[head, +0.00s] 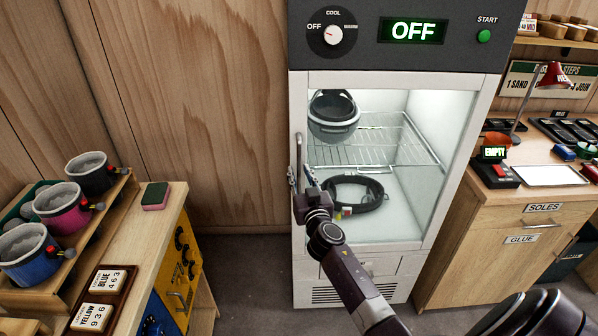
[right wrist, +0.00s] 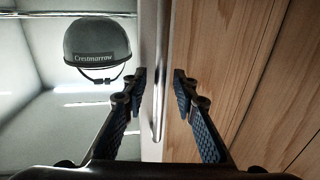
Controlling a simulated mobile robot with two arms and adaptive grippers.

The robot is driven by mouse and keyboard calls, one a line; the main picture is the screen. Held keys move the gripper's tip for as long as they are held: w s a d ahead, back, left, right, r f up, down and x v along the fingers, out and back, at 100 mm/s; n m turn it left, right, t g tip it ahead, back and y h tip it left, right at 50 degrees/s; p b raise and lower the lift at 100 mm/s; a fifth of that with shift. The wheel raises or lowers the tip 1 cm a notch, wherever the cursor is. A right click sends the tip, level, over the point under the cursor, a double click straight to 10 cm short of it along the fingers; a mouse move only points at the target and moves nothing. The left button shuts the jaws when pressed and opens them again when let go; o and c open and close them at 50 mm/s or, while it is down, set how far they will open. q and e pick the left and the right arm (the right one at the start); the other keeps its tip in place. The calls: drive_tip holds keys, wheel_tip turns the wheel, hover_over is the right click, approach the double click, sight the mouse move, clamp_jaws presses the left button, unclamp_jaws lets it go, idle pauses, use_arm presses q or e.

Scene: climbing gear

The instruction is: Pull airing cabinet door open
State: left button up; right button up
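The airing cabinet (head: 494,95) stands upright with its glass-fronted door (head: 400,215) shut against the frame. Its vertical metal handle (head: 299,150) is on the door's left edge. My right gripper (head: 304,178) is at the handle's lower part. In the right wrist view, the handle (right wrist: 160,75) runs between the two open fingers of my right gripper (right wrist: 158,82), with a visible gap on both sides. Inside the cabinet are a dark helmet (head: 333,115), also in the right wrist view (right wrist: 97,42), and a coiled black item (head: 370,196). My left gripper is not in view.
A wooden counter (head: 470,225) with a red lamp (head: 553,76) stands close at the right. Bare floor (head: 250,265) lies left of the cabinet. The display (head: 413,31) reads OFF.

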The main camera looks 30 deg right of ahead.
drive_tip(key=shift+w+d+r, duration=0.1)
drive_tip(key=shift+w+d, duration=0.1)
drive_tip(key=shift+w, duration=0.25)
clamp_jaws()
